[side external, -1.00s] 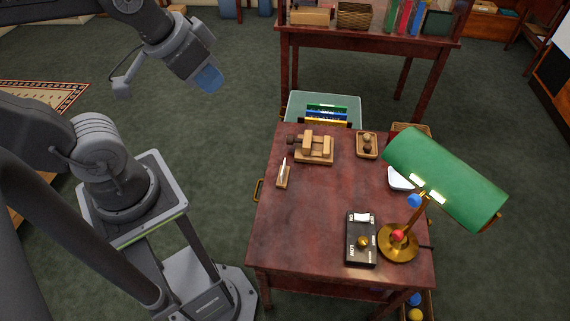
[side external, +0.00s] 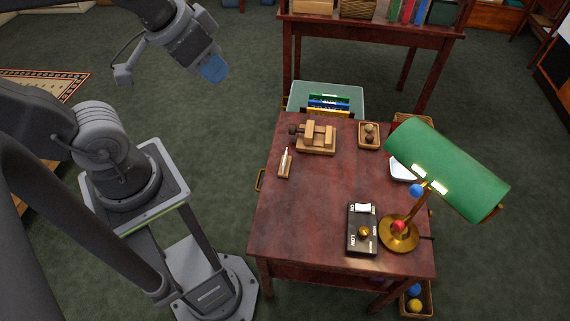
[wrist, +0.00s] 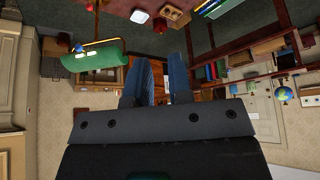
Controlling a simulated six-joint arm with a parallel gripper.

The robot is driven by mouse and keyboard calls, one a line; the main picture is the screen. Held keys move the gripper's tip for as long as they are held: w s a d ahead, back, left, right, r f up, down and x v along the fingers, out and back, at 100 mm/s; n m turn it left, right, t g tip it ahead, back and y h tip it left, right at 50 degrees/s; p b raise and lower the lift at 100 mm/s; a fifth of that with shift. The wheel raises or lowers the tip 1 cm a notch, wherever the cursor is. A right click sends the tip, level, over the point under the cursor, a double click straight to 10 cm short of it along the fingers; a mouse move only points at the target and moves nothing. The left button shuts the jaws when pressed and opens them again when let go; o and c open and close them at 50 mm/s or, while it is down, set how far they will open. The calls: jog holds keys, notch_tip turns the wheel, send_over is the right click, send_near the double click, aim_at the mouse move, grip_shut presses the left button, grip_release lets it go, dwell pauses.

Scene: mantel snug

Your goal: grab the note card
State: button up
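I cannot surely pick out a note card. A slim white piece stands upright in a small wooden holder (side external: 285,170) at the desk's left side; it is too small to tell whether it is a card. A small white piece (side external: 363,208) also lies at the far end of a black box (side external: 362,232). My gripper (side external: 214,69) hangs in the air left of the desk, well away from both, its blue fingertips pointing down. In the wrist view its blue fingers (wrist: 159,82) are apart with nothing seen between them.
The red-brown desk (side external: 320,220) holds a wooden block contraption (side external: 317,138), a small tray with brown balls (side external: 369,136), a white dish (side external: 402,170) and a green-shaded lamp (side external: 447,168) at the right. The desk's front left is clear.

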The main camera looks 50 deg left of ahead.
jog(key=shift+o, duration=1.2)
jog(key=shift+w, duration=0.1)
jog(key=n+g, duration=0.6)
jog(key=n, duration=0.3)
send_over(285, 158)
jog(key=f, duration=4)
jog(key=shift+a+f, duration=0.2)
jog(key=shift+f, duration=0.2)
jog(key=shift+w+a+f, duration=0.1)
jog(key=shift+w+f, duration=0.05)
jog(key=shift+f, duration=1.4)
jog(key=shift+w+f, duration=0.1)
jog(key=shift+f, duration=1.4)
